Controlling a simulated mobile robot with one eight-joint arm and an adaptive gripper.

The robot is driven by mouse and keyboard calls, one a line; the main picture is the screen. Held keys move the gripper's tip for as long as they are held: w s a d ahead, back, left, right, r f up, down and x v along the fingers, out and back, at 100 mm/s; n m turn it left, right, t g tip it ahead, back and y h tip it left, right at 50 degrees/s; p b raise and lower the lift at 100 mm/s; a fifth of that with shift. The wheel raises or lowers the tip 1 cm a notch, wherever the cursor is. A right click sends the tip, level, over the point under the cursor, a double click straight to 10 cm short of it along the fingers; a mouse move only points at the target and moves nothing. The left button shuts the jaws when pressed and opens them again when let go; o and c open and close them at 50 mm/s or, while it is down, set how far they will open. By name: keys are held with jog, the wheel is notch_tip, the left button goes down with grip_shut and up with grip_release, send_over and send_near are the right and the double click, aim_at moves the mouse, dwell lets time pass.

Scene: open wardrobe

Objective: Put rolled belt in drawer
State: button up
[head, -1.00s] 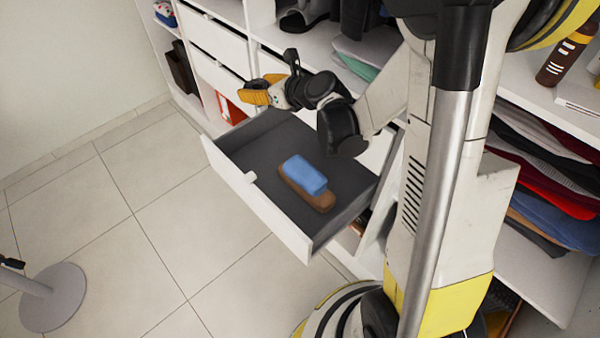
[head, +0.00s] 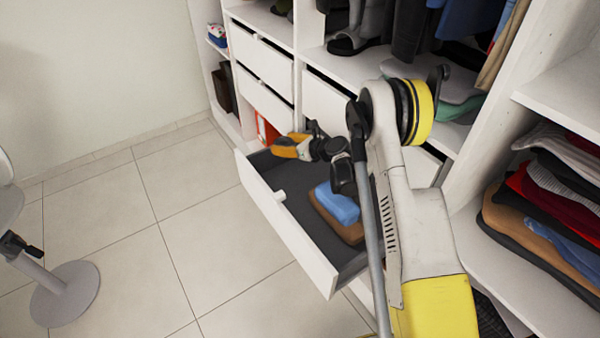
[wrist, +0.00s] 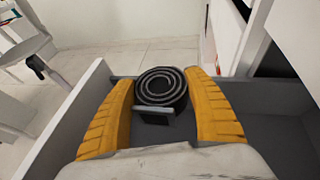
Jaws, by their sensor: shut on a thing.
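The rolled belt (wrist: 160,90) is a dark coil with a pale spiral edge, seen between the two orange fingers in the wrist view. My gripper (wrist: 161,95) is shut on it, and the drawer walls show around and below it. In the head view my gripper (head: 290,146) is over the far left part of the open drawer (head: 290,232); the belt cannot be made out there. The drawer has a white front with a small knob and a dark grey floor.
Shut white drawers (head: 262,65) stand behind. Folded clothes (head: 545,195) fill a shelf at right. A round stand base (head: 65,293) is on the floor at left.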

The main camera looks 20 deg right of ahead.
notch_tip(320, 180, down, 7)
jog(key=shift+r+b, duration=0.2)
jog(key=shift+b, duration=1)
jog(key=shift+f, duration=0.1)
jog(key=shift+f, duration=0.55)
jog(key=o, duration=1.3)
jog(key=shift+c, duration=0.2)
